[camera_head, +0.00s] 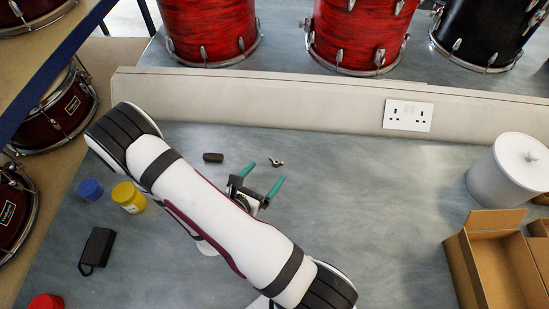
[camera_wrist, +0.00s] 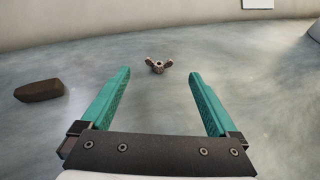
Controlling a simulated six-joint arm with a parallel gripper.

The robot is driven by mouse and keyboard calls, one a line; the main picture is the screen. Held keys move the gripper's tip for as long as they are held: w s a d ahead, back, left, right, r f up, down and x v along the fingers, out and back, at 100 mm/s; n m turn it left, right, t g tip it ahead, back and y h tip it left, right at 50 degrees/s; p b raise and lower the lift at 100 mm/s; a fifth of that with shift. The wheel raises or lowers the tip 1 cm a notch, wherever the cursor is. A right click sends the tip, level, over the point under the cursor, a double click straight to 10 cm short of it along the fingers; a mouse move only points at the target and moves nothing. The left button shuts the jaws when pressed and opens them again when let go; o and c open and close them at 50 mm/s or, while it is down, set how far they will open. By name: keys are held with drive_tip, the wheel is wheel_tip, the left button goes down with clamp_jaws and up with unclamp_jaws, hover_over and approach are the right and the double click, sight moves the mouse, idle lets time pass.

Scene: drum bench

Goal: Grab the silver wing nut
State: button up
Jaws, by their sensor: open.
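The silver wing nut (camera_head: 275,163) lies on the grey bench top, small and with its two wings spread. In the wrist view the wing nut (camera_wrist: 159,65) is ahead of the fingertips, roughly centred between them. My gripper (camera_head: 264,174) has teal fingers and is open and empty. In the wrist view the two fingers of my gripper (camera_wrist: 158,72) stand wide apart with only bench surface between them. The wing nut is a short way beyond the fingertips and apart from them.
A dark brown block (camera_head: 213,157) lies left of the gripper, also in the wrist view (camera_wrist: 39,90). Blue (camera_head: 90,189) and yellow (camera_head: 128,197) jars and a black object (camera_head: 98,248) are left. A white canister (camera_head: 509,170) and cardboard boxes (camera_head: 492,250) are right. A ledge (camera_head: 300,103) runs behind.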

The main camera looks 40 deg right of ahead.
sight(276, 162)
drive_tip(key=x, duration=0.7)
drive_tip(key=shift+w+d, duration=0.25)
drive_tip(key=shift+d, duration=0.1)
drive_tip(key=c, duration=1.4)
